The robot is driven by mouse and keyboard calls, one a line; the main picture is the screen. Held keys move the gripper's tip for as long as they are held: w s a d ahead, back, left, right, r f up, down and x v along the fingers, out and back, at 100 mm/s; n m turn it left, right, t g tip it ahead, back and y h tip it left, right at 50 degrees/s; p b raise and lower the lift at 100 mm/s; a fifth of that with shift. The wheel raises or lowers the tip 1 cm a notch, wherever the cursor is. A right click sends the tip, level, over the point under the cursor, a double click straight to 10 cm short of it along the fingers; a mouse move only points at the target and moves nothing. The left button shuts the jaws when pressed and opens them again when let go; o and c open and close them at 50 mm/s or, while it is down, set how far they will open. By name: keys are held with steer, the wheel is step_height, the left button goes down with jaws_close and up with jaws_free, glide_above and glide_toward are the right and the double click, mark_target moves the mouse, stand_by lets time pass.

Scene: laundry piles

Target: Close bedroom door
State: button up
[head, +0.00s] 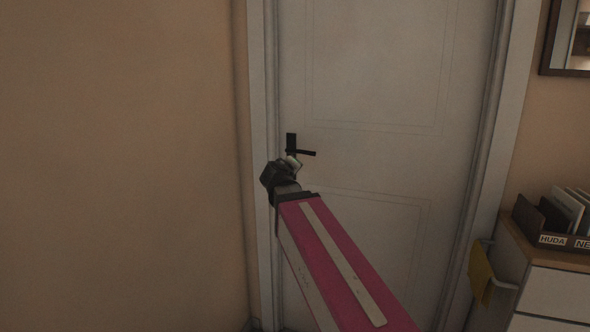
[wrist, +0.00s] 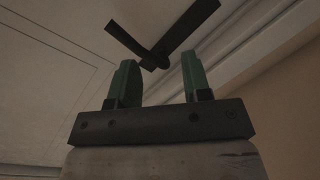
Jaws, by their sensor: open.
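The bedroom door (head: 385,160) is a white panelled door that sits in its white frame and looks shut or nearly so. Its black lever handle (head: 303,152) is on the left side; it also shows in the wrist view (wrist: 185,32). My gripper (head: 293,162) is at the door's left side, just below the handle. In the wrist view my gripper (wrist: 160,78) has its two green fingers apart, with nothing held between them. The handle lies just beyond the fingertips; I cannot tell whether they touch it. My arm hides part of the lower door.
A bare tan wall (head: 120,160) is on the left. On the right stands a white cabinet with a wooden top (head: 550,258), holding a box of files (head: 555,218). A yellow cloth (head: 481,271) hangs beside it. A framed mirror (head: 570,40) is above.

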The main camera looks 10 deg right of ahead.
steer(key=s+d+f+m+g+y, duration=0.1)
steer(key=s+f+g, duration=0.25)
steer(key=f, duration=0.75)
steer(key=s+d+f+m+g+y, duration=0.2)
steer(key=s+f+g, duration=0.15)
steer(key=f, duration=0.75)
steer(key=s+d+f+m+g+y, duration=0.1)
steer(key=s+f+g, duration=0.25)
steer(key=f, duration=0.75)
steer(key=s+a+f+m+g+y, duration=0.1)
steer(key=s+f+g+y, duration=0.2)
steer(key=s+f, duration=0.3)
step_height(320, 180, down, 4)
steer(key=shift+s+a+r+g+y, duration=0.25)
steer(key=shift+s+a+g+y, duration=0.05)
steer(key=shift+s+g, duration=0.1)
steer(key=shift+d, duration=0.1)
